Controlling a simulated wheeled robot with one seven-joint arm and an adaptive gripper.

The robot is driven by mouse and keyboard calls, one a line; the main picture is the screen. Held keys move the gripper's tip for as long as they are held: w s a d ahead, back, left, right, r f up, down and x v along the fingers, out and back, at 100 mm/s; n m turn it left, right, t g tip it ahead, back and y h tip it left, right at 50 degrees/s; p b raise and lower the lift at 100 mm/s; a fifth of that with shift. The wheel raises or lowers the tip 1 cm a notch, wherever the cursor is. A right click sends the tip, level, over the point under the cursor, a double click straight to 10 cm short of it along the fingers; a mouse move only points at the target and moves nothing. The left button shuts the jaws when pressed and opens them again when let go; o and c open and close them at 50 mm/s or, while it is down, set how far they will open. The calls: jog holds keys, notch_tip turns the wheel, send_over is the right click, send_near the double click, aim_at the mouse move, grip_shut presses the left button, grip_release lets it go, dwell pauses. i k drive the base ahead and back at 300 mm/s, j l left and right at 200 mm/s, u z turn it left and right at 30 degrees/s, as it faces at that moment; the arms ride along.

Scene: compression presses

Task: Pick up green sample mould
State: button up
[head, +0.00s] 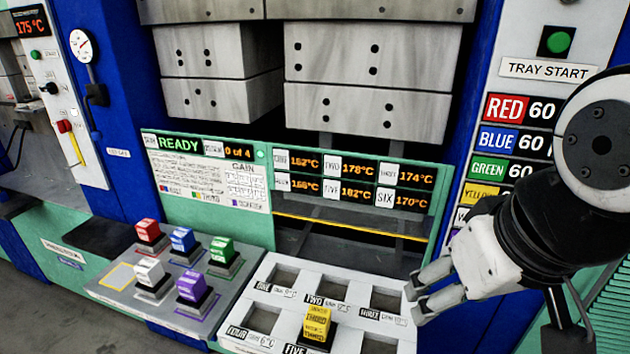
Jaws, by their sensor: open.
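The green sample mould (222,251) is a small green-topped block on a dark base. It stands upright at the back right of the grey sample tray (120,297) in the head view. My gripper (414,300) is at the right, beside the white numbered tray, well to the right of the green mould. Its fingers are apart and nothing shows between them.
Red (149,231), blue (183,241), white (150,275) and purple (191,287) moulds stand close around the green one. A yellow mould (317,325) sits in the white tray (352,310). Display panels (350,185) and heavy press blocks (375,62) stand behind.

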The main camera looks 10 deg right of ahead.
aim_at(223, 260)
jog(key=i+j+z, duration=0.25)
jog(key=j+z, duration=0.2)
jog(key=j, duration=0.3)
jog(key=i+j+z, duration=0.25)
jog(key=j, duration=0.2)
jog(key=k+l, duration=0.05)
